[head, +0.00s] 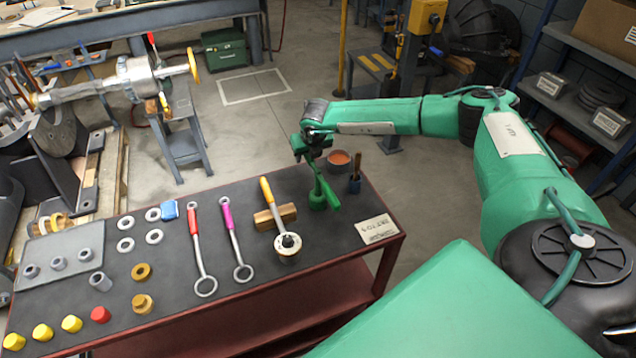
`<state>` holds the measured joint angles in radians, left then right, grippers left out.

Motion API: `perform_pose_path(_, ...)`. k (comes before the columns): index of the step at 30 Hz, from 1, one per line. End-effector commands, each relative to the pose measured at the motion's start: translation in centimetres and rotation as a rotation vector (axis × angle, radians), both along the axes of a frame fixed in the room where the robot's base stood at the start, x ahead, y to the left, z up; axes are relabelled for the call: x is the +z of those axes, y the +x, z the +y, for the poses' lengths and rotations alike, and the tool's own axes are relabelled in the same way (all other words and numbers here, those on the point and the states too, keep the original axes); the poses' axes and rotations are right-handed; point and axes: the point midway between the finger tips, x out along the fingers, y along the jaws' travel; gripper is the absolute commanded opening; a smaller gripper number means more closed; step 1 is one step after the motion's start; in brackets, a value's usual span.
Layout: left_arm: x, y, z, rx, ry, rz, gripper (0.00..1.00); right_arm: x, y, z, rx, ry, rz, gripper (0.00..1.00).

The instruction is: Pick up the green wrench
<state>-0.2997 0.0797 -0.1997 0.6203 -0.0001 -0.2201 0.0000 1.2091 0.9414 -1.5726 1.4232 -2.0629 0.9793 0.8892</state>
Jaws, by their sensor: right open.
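The green wrench (318,197) lies at the right part of the dark-topped bench, to the right of the orange-handled ratchet. Its upper part is overlapped by my right gripper (313,162), so its full outline is hard to make out. My right gripper hangs from the arm that comes in from the right and points down over the wrench. It is open. I cannot tell whether its fingers touch the wrench. My left gripper is not in view.
A red wrench (198,250), a magenta wrench (235,240) and the orange-handled ratchet (288,243) on a wooden block lie to the left. A round orange-filled bowl (339,158), a dark cup (354,184) and a label card (377,229) stand close by.

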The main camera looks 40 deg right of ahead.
Motion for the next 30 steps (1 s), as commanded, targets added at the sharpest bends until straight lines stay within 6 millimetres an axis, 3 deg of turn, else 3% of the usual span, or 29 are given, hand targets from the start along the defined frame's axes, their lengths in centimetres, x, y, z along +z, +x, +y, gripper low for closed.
perform_pose_path(5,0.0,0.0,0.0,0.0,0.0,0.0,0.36,-0.1,0.0,0.0,0.0,0.0,0.0,0.44)
perform_pose_path(12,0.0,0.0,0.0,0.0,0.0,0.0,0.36,0.0,0.0,0.0,0.0,0.0,0.0,0.0)
perform_pose_path(25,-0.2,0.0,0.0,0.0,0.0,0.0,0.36,0.4,0.1,0.0,0.001,0.001,-0.002,0.0)
perform_pose_path(30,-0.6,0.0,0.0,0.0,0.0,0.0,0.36,1.6,0.2,0.0,0.0,0.002,-0.005,0.0)
